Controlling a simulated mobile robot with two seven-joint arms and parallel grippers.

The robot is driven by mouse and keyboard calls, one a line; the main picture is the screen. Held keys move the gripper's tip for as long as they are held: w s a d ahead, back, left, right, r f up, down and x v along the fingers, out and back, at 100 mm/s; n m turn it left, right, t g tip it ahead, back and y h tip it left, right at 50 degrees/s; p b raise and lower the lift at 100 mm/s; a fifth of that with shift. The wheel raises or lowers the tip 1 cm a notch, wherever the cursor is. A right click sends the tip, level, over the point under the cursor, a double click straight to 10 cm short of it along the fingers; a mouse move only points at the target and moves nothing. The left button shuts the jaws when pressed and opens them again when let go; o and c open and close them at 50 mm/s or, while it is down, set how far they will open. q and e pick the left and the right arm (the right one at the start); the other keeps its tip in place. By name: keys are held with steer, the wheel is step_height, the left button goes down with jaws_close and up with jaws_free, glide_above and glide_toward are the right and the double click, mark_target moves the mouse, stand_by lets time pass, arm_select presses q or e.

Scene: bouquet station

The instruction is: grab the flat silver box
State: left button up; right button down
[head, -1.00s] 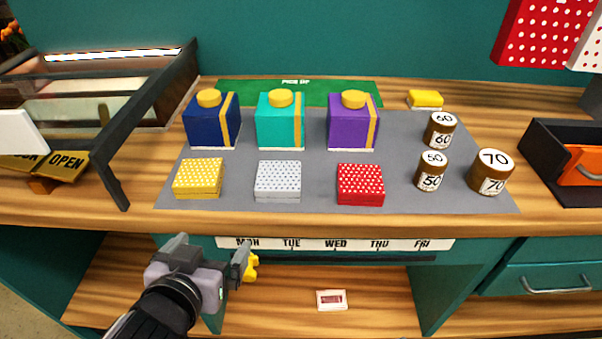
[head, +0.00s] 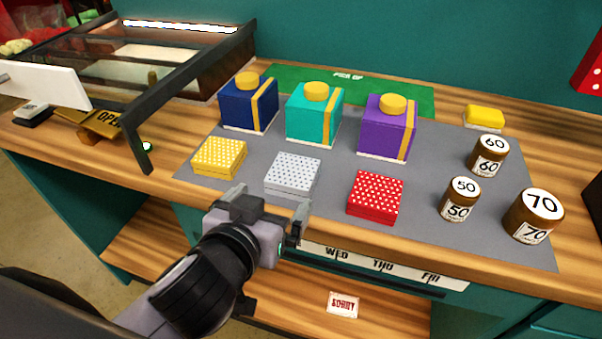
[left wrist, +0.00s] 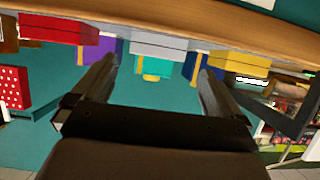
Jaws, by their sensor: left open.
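The flat silver box (head: 292,174), pale with small dots, lies on the grey mat (head: 330,217) between a yellow and a red flat box. It also shows in the left wrist view (left wrist: 158,45), beyond the gap between the fingers. My left gripper (head: 268,205) is open and empty in front of the silver box, near the counter's front edge. In the left wrist view the two fingers (left wrist: 153,80) stand wide apart with nothing between them. The right gripper is not in view.
The yellow flat box (head: 219,157) and red flat box (head: 376,197) flank the silver one. Blue (head: 242,110), teal (head: 308,122) and purple (head: 381,136) gift boxes stand behind. Brown numbered weights (head: 459,199) stand at the right. A dark-framed glass case (head: 140,125) is at the left.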

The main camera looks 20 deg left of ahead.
mark_target(285, 187)
arm_select(q)
steer(key=shift+x, duration=3.25)
steer(key=shift+d+f, duration=0.1)
steer(key=c, duration=1)
steer(key=shift+o, duration=0.2)
